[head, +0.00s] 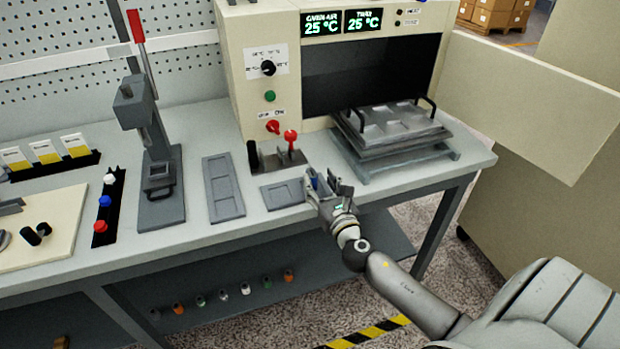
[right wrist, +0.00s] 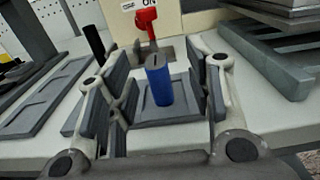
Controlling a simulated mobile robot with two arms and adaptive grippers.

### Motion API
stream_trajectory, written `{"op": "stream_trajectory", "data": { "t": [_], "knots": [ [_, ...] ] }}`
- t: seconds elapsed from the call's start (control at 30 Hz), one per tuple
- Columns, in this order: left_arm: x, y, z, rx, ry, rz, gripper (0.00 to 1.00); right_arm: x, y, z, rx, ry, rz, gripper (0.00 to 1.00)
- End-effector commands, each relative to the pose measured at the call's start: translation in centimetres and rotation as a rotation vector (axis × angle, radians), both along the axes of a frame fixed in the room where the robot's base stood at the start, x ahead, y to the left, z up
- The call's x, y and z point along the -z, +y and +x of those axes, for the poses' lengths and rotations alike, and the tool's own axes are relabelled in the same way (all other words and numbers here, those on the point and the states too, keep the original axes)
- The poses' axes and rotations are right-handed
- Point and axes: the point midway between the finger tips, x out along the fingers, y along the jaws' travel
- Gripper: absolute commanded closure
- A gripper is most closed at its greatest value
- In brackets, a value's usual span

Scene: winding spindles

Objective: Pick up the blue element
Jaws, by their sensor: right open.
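The blue element (right wrist: 158,84) is a small upright cylinder with a grey top. In the right wrist view it stands on a flat grey tray (right wrist: 178,113), between the fingers of my right gripper (right wrist: 160,92). The gripper is open, with a visible gap on each side of the cylinder. In the head view my right gripper (head: 327,186) is at the front edge of the bench, right of the grey tray (head: 283,194). Only a bit of blue (head: 314,182) shows there among the fingers. My left gripper is not in view.
Behind the gripper stand a red-knobbed lever (head: 291,138) and a black post (head: 253,156). The oven (head: 258,68) has an open door (head: 530,100); a slatted rack (head: 392,150) stands before it. A grey press (head: 160,190) and a flat two-pocket tray (head: 222,190) are to the left.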

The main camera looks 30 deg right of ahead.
Motion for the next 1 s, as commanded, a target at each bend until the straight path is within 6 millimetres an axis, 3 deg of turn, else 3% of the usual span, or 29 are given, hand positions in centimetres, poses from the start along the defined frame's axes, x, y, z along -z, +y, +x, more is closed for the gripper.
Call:
{"op": "stream_trajectory", "data": {
  "t": [0.17,0.5,0.83,1.0],
  "knots": [
    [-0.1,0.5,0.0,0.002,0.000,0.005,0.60,0.1,-0.2,1.0,0.001,0.001,0.002,0.53],
    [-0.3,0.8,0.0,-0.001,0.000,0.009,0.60,0.6,-0.7,5.2,0.002,0.000,0.003,0.53],
    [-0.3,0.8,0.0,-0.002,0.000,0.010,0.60,0.6,-0.8,5.7,0.001,0.001,0.003,0.53],
    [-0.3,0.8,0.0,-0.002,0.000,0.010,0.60,0.6,-0.8,5.7,0.001,0.001,0.003,0.75]
  ]
}}
